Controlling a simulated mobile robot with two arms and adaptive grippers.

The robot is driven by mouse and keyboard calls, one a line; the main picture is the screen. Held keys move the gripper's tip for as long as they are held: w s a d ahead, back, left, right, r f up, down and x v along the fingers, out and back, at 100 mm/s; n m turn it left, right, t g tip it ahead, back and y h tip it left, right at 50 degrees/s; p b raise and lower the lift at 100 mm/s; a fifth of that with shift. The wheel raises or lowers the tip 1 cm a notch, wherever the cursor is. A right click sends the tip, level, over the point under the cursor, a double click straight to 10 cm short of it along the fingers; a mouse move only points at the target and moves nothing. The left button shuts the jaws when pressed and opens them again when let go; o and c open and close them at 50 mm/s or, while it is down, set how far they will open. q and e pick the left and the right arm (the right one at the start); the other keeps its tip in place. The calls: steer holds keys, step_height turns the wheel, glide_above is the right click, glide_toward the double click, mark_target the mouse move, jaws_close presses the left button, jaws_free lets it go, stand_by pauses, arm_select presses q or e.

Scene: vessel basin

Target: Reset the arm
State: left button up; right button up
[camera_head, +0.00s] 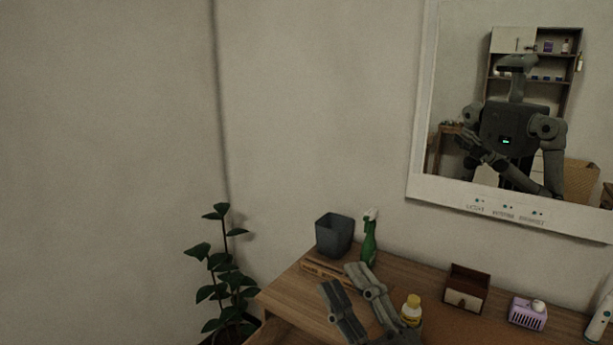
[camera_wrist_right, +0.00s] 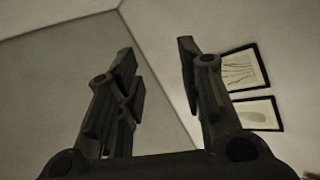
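My right gripper (camera_head: 350,283) shows at the bottom middle of the head view, in front of the wooden table. Its two fingers are spread apart with nothing between them. My left gripper is not seen directly in the head view. The mirror (camera_head: 470,130) at the upper right reflects my head, torso and arms, but the reflected gripper states are unclear.
The wooden table (camera_head: 290,294) holds a dark bin (camera_head: 334,234), a green spray bottle (camera_head: 369,243), a yellow-capped bottle (camera_head: 411,310), a small wooden box (camera_head: 466,290), a purple basket (camera_head: 527,315) and a white bottle (camera_head: 601,320). A plant (camera_head: 222,275) stands left. Framed pictures (camera_wrist_right: 245,68) hang on the wall.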

steer(key=s+d+f+m+g+h, duration=0.1)
steer(key=d+f+m+g+h, duration=0.2)
steer(key=d+f+m+h, duration=0.6)
steer(key=d+f+m+g+h, duration=0.3)
steer(key=d+f+m+h, duration=0.15)
steer(key=f, duration=0.85)
steer(key=s+d+f+m+g, duration=0.1)
steer(key=s+f+g, duration=0.5)
steer(key=s, duration=0.4)
steer(key=s+f+m+g, duration=0.2)
steer(key=s+f+g, duration=0.2)
steer(key=s+f, duration=0.55)
step_height(320, 180, down, 30)
steer(key=s+g+b, duration=0.2)
steer(key=b, duration=0.3)
steer(key=s+d+f+b, duration=0.1)
steer(key=s+f+b, duration=0.1)
steer(key=s+f, duration=0.6)
steer(key=s+d+f+g+b, duration=0.1)
steer(key=s+d+f+b, duration=0.1)
steer(key=s+f, duration=0.7)
step_height(320, 180, down, 4)
steer(key=shift+f, duration=0.15)
